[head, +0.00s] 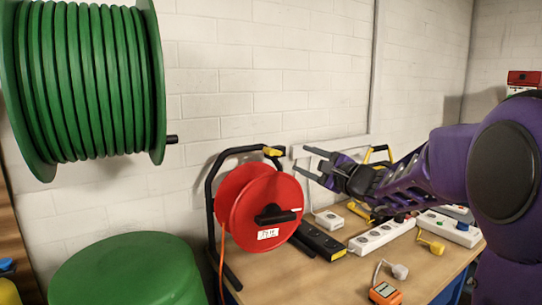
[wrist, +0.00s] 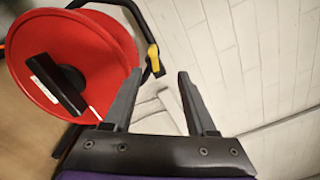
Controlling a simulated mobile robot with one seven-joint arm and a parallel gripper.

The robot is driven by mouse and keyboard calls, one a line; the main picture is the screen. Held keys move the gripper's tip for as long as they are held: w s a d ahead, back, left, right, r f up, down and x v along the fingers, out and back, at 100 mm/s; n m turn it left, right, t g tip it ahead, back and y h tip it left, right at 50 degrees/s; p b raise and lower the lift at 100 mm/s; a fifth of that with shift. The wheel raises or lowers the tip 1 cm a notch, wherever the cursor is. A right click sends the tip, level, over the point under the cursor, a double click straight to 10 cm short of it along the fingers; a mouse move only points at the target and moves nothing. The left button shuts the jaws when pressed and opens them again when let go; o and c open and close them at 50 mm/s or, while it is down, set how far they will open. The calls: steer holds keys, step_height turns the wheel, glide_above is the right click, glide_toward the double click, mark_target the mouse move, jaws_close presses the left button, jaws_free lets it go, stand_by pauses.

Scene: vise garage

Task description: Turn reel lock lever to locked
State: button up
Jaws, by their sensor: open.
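A red cable reel (head: 250,192) stands on the workbench in a black tube frame (head: 211,200), with a black crank handle (head: 275,214) and a white label on its face. A small yellow piece (head: 273,151), which looks like the lock lever, sits at the frame's top right corner. It also shows in the wrist view (wrist: 154,57), just beyond my fingertips and between their lines. My gripper (head: 301,160) is open and empty, right of the yellow piece and apparently apart from it. In the wrist view the reel (wrist: 75,62) lies left of my fingers. The lever's exact setting is unclear.
The workbench (head: 345,275) carries power strips (head: 381,236), an orange meter (head: 384,292) and yellow plugs right of the reel. A large green hose reel (head: 90,80) hangs at upper left, above a green drum (head: 128,272). A block wall (head: 240,90) stands close behind.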

steer(key=shift+b+v, duration=0.5)
steer(key=shift+v, duration=1.4)
steer(key=shift+b, duration=0.5)
